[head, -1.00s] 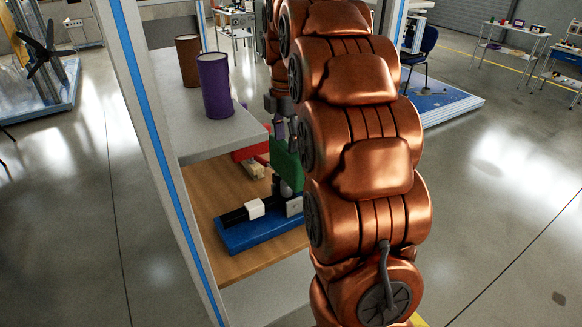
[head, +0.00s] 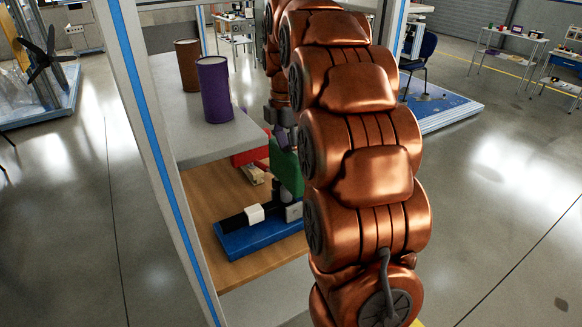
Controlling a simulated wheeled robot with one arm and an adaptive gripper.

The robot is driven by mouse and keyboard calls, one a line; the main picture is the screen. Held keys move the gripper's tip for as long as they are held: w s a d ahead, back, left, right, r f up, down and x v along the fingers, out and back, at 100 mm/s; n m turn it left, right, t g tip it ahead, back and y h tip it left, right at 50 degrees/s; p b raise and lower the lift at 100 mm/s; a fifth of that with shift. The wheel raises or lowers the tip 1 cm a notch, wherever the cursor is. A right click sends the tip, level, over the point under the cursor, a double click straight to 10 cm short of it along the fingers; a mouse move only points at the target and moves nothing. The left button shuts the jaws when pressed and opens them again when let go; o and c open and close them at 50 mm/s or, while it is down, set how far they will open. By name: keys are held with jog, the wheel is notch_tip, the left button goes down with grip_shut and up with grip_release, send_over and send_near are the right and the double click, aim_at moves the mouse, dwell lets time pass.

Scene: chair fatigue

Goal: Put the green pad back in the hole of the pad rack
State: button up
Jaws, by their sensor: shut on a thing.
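The green pad (head: 286,168) is a dark green upright slab, partly hidden behind my copper arm. It is just beyond the blue-based fixture (head: 258,238), which has a black bar and a white block on it. My gripper (head: 282,142) is at the pad's upper part and is shut on it; its fingers are small and partly hidden by the arm. I cannot tell whether the pad touches anything below. No pad rack with a hole can be clearly picked out.
A grey upper shelf (head: 190,137) bears a purple canister (head: 214,92) and a brown one (head: 187,62). A red object (head: 249,156) and a small pale piece (head: 252,174) lie near the wooden shelf (head: 212,183). A blue-striped frame post (head: 153,150) stands at left.

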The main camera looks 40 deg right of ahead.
jog(key=shift+f, duration=0.1)
grip_shut()
jog(key=shift+s+a+r, duration=0.1)
jog(key=shift+r, duration=0.45)
jog(key=shift+r+p, duration=0.25)
jog(key=shift+p, duration=0.05)
jog(key=shift+w+r, duration=0.2)
jog(key=shift+r, duration=0.3)
jog(key=shift+r+p, duration=0.45)
jog(key=shift+r, duration=0.35)
jog(key=shift+r, duration=0.15)
jog(key=shift+r+p, duration=0.9)
jog(key=shift+r, duration=1)
